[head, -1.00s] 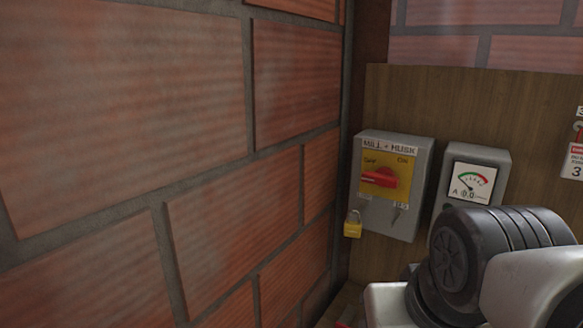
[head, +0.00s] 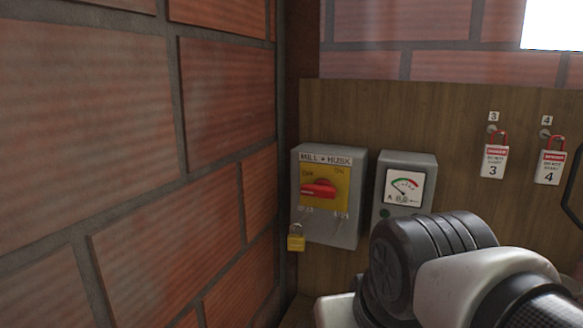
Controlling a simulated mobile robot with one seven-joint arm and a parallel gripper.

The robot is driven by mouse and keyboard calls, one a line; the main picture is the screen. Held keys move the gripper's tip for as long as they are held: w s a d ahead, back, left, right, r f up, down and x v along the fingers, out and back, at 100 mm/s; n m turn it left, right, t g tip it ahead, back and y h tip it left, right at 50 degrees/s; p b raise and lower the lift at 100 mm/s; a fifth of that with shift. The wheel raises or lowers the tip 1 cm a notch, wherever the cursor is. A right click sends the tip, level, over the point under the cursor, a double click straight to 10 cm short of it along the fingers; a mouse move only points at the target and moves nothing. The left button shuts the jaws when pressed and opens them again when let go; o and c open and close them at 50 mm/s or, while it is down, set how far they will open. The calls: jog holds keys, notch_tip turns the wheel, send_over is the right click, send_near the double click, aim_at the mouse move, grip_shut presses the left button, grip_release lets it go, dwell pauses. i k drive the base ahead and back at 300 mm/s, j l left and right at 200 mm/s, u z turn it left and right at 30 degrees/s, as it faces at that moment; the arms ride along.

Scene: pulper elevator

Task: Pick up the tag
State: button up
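Two white tags with red headings hang from small pegs on the wooden board in the head view. The tag marked 3 (head: 494,161) hangs on the left, under a small number plate 3. The tag marked 4 (head: 549,167) hangs to its right, under a plate 4. Each has a red hasp or loop at its top. The task does not say which tag is meant. My arm shows at the lower right, below and in front of the tags. My gripper is not in view.
A grey MILL + HUSK switch box (head: 329,228) with a red handle (head: 319,189) is on the board, a yellow padlock (head: 296,238) at its lower left. A grey meter box (head: 414,163) is beside it. A brick wall (head: 130,150) closes the left side.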

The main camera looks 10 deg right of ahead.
aim_at(494, 157)
jog(key=z, duration=1.3)
